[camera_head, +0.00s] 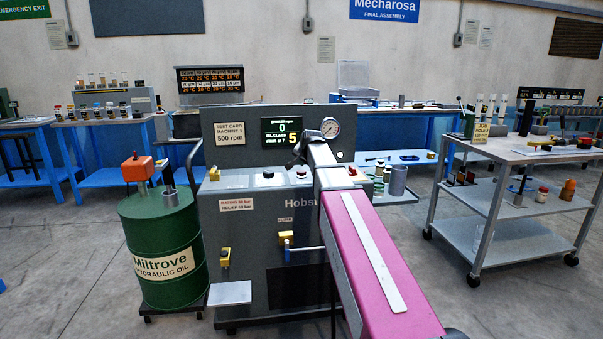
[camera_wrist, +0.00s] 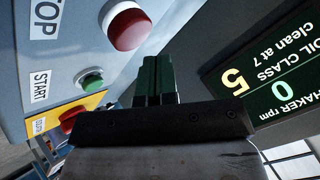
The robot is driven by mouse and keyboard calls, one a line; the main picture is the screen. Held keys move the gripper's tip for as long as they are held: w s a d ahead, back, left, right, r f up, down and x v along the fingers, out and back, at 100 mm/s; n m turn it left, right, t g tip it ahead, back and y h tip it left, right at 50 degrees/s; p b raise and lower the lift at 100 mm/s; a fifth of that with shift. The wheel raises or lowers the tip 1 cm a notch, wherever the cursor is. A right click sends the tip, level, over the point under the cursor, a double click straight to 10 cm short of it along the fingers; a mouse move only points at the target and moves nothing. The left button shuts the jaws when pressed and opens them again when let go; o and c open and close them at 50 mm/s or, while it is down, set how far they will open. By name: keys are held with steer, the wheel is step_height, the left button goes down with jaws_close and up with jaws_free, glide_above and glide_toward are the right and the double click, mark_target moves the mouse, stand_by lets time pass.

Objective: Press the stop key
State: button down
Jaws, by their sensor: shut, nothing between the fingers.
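The stop key is a red round button (camera_wrist: 127,28) in a white ring at the top of the wrist view, beside a partly cut-off label reading "TOP". My gripper (camera_wrist: 159,60) is shut and empty, its dark green fingers to the right of and below the stop key in that view, apart from it in the picture. In the head view my gripper (camera_head: 299,152) is a small dark shape over the test machine (camera_head: 235,200), in front of its upright panel. A small red button (camera_head: 301,174) shows on the console there; my arm hides part of the console.
A green START button (camera_wrist: 91,80) and a red button (camera_wrist: 72,121) on a yellow plate sit near the stop key. The display (camera_head: 283,131) reads 0 rpm and oil class 5. A green oil drum (camera_head: 160,245) stands left, a grey trolley (camera_head: 500,190) right.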

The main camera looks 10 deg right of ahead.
mark_target(303, 171)
steer(key=shift+r, duration=2.3)
steer(key=shift+s, duration=0.1)
